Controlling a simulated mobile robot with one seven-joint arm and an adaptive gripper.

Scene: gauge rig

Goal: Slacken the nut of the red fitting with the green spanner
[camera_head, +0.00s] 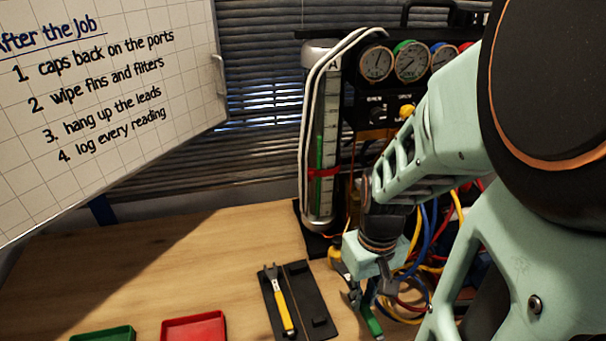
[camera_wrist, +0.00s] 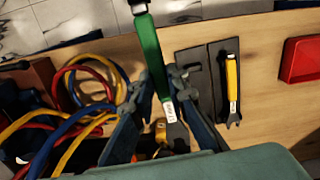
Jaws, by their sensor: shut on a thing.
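The green spanner (camera_wrist: 148,50) is held between the fingers of my gripper (camera_wrist: 166,95), near the white label on its shaft. Its green handle points up in the wrist view and its dark head lies low between the fingers. In the head view the green spanner (camera_head: 374,324) hangs below my gripper (camera_head: 366,292), beside the black holder. I cannot make out the red fitting or its nut; my arm and the hoses cover much of the rig.
A yellow spanner (camera_head: 282,306) lies in the black holder (camera_head: 318,312) on the wooden bench. A red tray (camera_head: 194,328) and a green tray (camera_head: 102,335) sit at the front left. Coloured hoses (camera_wrist: 88,90) crowd the rig side. The bench's left part is clear.

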